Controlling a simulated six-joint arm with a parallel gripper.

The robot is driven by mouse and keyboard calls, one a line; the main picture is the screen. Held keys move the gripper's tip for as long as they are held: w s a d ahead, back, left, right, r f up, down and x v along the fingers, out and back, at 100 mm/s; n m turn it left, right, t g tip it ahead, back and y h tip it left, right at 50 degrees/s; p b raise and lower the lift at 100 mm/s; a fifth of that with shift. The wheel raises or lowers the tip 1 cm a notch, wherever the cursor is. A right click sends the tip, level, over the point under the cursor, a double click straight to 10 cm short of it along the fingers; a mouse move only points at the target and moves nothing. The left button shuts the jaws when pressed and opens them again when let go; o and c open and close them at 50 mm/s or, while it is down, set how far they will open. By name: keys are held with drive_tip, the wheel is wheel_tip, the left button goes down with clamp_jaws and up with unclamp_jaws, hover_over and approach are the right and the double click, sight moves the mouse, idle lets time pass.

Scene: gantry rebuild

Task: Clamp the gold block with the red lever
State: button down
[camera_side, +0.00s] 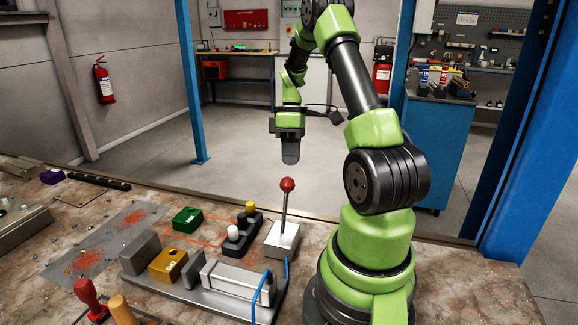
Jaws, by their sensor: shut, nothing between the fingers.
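The gold block (168,265) sits on the base plate of a grey clamp, between a fixed grey jaw (140,252) on its left and the sliding jaw (194,268) on its right. The sliding jaw looks close to the block; I cannot tell whether they touch. The red lever (287,186) is a red ball on a thin rod rising nearly upright from a pale box (282,240) behind the clamp cylinder (233,280). My gripper (290,158) points down, shut and empty, above the red ball and apart from it.
Behind the clamp stand a green block (187,220) and dark bases with a white knob (233,233) and a yellow knob (251,207). Blue hoses (267,290) run at the cylinder's right end. Red-handled and wooden-handled tools (88,293) stand front left. A purple block (52,176) lies far left.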

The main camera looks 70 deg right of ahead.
drive_tip(key=a, duration=0.2)
drive_tip(key=a+f, duration=0.1)
drive_tip(key=a, duration=0.1)
drive_tip(key=shift+s, duration=0.35)
drive_tip(key=shift+r, duration=0.1)
drive_tip(key=shift+a+r+h, duration=0.3)
drive_tip(key=shift+a+h, duration=0.05)
drive_tip(key=shift+a, duration=0.3)
drive_tip(key=shift+a+r+h, duration=0.25)
drive_tip(key=shift+a+h, duration=0.1)
drive_tip(key=shift+a, duration=0.25)
drive_tip(key=a, duration=0.7)
drive_tip(key=shift+a+r, duration=0.15)
